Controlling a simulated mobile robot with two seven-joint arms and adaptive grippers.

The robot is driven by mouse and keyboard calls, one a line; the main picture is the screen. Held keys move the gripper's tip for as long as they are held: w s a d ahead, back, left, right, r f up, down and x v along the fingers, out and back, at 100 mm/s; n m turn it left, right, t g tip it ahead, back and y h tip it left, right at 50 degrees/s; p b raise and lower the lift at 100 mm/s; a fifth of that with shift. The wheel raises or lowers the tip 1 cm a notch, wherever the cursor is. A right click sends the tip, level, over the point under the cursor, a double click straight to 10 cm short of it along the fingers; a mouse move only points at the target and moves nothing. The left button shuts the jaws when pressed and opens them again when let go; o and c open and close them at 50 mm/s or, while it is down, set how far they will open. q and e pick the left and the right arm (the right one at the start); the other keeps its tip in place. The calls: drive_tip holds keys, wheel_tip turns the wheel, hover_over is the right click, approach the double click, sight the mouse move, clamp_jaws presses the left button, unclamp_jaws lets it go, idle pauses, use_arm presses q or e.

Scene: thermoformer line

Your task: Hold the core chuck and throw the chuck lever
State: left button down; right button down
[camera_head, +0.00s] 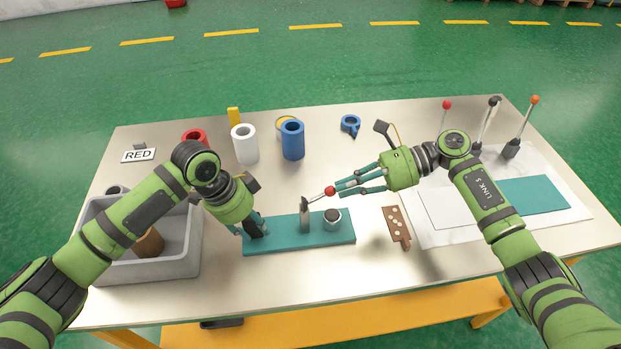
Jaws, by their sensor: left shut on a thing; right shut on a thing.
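The core chuck stands on a teal base plate (290,241) at the front middle of the table. The chuck lever (316,197) rises from a grey bracket (305,217) on the plate and slants up to the right, ending in a red knob (330,190). A short silver and dark cylinder (332,218) sits on the plate's right part. My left gripper (254,232) is shut on a dark part at the plate's left end; its fingers hide much of it. My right gripper (340,188) is shut at the red knob from the right.
A grey bin (190,262) with a brown roll stands left. Red, white (244,145) and blue (292,140) cylinders stand behind. A perforated brown plate (396,226) lies right of the chuck. Several upright levers (516,145) stand at the back right beside a teal sheet (533,195).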

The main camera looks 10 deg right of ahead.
use_arm(q)
drive_tip(key=shift+d+r, duration=0.15)
drive_tip(key=shift+d, duration=0.1)
use_arm(e)
drive_tip(key=shift+s+d+f, duration=0.1)
drive_tip(key=shift+f, duration=0.4)
drive_tip(key=shift+s+d+f, duration=0.1)
drive_tip(key=shift+f, duration=0.4)
drive_tip(key=shift+d+f, duration=0.1)
drive_tip(key=shift+f, duration=0.45)
drive_tip(key=c, duration=1.4)
unclamp_jaws()
use_arm(q)
drive_tip(key=shift+d, duration=0.1)
use_arm(e)
drive_tip(key=shift+r, duration=0.1)
